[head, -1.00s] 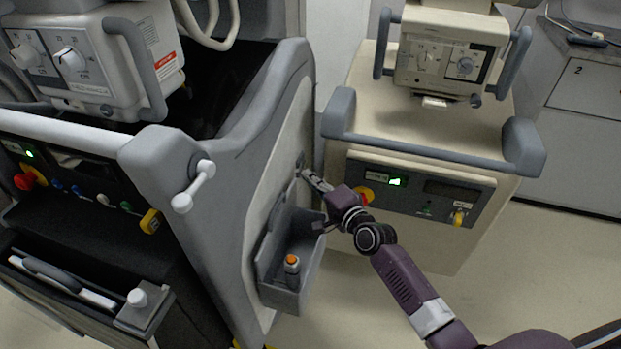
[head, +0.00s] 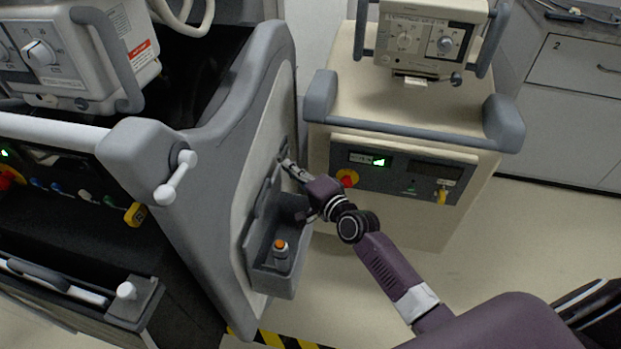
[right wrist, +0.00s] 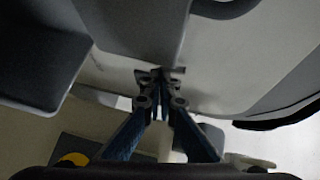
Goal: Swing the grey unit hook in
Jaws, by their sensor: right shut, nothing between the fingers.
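The grey unit (head: 215,215) stands at the left, with a pale side panel facing my right arm. A small dark fitting, seemingly the hook (head: 283,153), sits on that panel above a grey side bin. My right gripper (head: 289,164) is shut and empty, its tips at the fitting. In the right wrist view my fingers (right wrist: 160,82) come together right beside a small grey piece (right wrist: 176,71) against the panel. Whether they touch it, and how far the hook is swung, I cannot tell. My left gripper is out of view.
The grey side bin (head: 272,284) holds an orange-capped bottle (head: 281,256), just below my right gripper. A cream cart (head: 345,100) with a grey rail stands close on the right. Open floor (head: 490,235) lies right of my arm.

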